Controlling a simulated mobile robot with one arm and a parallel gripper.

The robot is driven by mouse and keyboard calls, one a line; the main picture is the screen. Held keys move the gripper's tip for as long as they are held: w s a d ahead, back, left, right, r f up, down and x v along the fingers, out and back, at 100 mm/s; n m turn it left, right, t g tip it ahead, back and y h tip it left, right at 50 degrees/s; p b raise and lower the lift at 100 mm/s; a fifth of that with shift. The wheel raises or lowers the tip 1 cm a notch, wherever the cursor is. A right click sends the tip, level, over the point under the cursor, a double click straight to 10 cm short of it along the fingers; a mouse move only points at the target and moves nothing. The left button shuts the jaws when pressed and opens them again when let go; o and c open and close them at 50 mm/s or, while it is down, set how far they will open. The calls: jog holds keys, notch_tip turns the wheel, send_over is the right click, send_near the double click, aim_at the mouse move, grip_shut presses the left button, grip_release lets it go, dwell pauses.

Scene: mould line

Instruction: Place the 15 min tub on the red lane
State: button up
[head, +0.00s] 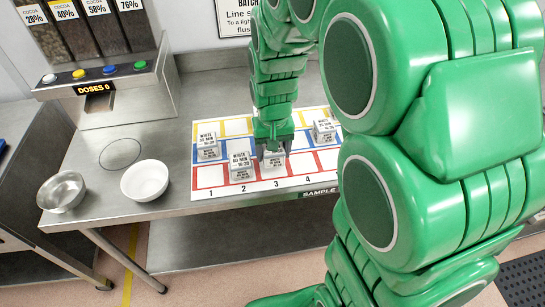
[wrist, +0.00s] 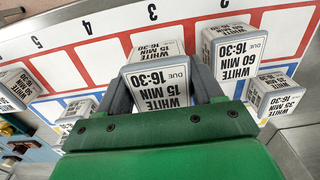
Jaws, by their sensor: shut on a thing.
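My gripper (head: 272,150) is shut on the white 15 min tub (wrist: 160,90), whose label reads WHITE 15 MIN, due 16:30. In the wrist view the fingers (wrist: 162,98) press on both its sides. In the head view the tub (head: 273,159) shows below the gripper, over column 3 at the red lane. I cannot tell whether its base touches the mat. The red lane (head: 211,177) is the front row of the sample mat, beside the numbers; it also shows in the wrist view (wrist: 100,58).
A 60 min tub (head: 240,165) stands close by in column 2. A 35 min tub (wrist: 275,95) is in column 1, and other tubs, one of them here (head: 324,129), stand to the right. A white bowl (head: 146,180) and a metal bowl (head: 62,191) are at left.

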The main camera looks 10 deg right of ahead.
aim_at(273, 158)
jog(key=shift+w+f, duration=0.2)
jog(key=shift+f, duration=1.55)
jog(key=shift+f, duration=0.15)
jog(key=o, duration=0.8)
jog(key=shift+o, duration=0.2)
